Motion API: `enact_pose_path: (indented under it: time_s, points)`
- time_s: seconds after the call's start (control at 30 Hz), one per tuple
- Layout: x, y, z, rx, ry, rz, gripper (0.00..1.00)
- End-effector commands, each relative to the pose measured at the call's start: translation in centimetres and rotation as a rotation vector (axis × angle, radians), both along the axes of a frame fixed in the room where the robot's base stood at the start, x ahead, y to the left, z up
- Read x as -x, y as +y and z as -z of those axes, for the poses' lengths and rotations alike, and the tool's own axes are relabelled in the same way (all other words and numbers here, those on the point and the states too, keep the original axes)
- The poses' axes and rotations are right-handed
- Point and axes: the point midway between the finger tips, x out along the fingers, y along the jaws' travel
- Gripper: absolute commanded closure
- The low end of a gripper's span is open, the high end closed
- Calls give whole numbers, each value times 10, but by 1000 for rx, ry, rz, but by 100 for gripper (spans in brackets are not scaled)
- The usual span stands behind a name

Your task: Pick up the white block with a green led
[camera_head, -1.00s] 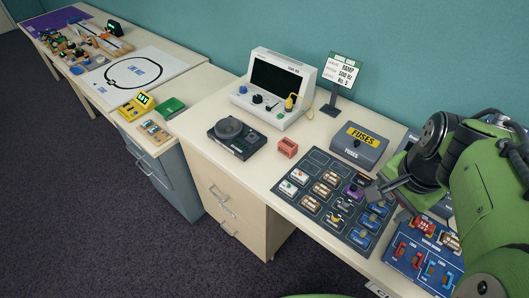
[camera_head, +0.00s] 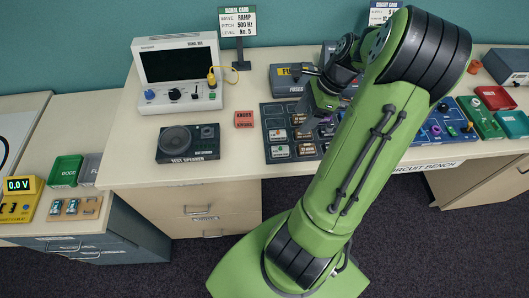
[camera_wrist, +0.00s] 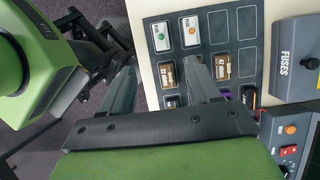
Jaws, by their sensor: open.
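The white block with a green LED (camera_wrist: 161,36) lies in a cell at the corner of the dark grid mat (camera_wrist: 216,28) in the wrist view. It also shows in the head view (camera_head: 279,151), at the mat's front left. Beside it is a similar white block with an orange LED (camera_wrist: 190,30). My gripper (camera_wrist: 163,68) is open, and its fingertips are apart. In the wrist picture the green-LED block appears beyond the fingertips, with nothing gripped. In the head view my gripper (camera_head: 318,105) hangs over the mat, right of the white blocks, partly hidden by my arm.
Brown-labelled blocks (camera_wrist: 221,67) lie in neighbouring cells. The grey fuses box (camera_wrist: 296,58) stands beside the mat. A red block (camera_head: 243,119), a test speaker (camera_head: 188,143) and a white monitor unit (camera_head: 179,75) stand to the left. Bare bench surrounds the red block.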

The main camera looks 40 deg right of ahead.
Motion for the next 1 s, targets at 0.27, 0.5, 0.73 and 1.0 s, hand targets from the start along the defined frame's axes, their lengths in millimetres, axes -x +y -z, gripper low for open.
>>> enact_pose_path:
  time_s: [0.27,0.5,0.73,1.0]
  points:
    - [-14,23,66,-5,2,-6,38]
    - [-22,33,98,-2,3,-6,38]
    - [-31,44,137,-3,2,-7,38]
    - [-33,46,143,2,1,-5,38]
